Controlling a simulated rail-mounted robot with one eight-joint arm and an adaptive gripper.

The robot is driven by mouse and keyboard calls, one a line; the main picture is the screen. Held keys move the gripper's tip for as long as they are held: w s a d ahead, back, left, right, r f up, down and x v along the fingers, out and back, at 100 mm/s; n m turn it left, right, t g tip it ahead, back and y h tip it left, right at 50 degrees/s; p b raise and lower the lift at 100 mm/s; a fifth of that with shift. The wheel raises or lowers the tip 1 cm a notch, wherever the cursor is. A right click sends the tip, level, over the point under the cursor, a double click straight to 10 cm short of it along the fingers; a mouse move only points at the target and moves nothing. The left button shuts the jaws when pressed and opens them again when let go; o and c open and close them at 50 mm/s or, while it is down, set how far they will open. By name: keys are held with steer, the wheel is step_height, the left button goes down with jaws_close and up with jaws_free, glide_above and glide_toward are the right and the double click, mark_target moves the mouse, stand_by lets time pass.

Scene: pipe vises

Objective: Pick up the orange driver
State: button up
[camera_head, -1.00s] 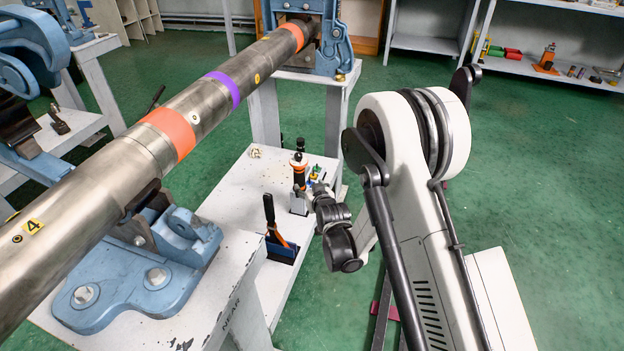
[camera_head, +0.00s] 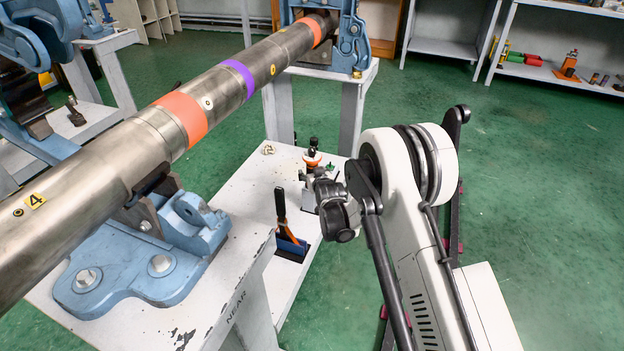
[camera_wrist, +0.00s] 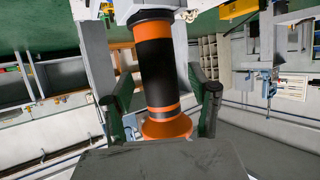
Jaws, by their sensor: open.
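The orange driver (camera_head: 312,158) has a black and orange barrel and stands on the white bench between the vises. In the wrist view the driver (camera_wrist: 155,52) runs down the middle of the picture, between the two green-padded fingers of my gripper (camera_wrist: 164,98). The fingers are apart, one on each side of it, and a gap shows beside the barrel. An orange flared end shows at the lower part of the picture. In the head view my gripper (camera_head: 322,186) is beside the driver and hides its lower part.
A black-handled tool with an orange part (camera_head: 281,212) stands in a blue holder (camera_head: 292,247) near the bench's front edge. A small pale item (camera_head: 268,149) lies at the back. The long steel pipe (camera_head: 105,190) rests in blue vises on the left. Green floor is open to the right.

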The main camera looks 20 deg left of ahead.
steer(key=shift+w+a+f, duration=0.2)
steer(key=shift+w+a, duration=0.1)
steer(key=shift+w, duration=0.2)
steer(key=shift+r, duration=0.1)
jaws_close()
step_height(320, 180, up, 18)
steer(key=p, duration=0.5)
stand_by(0.4)
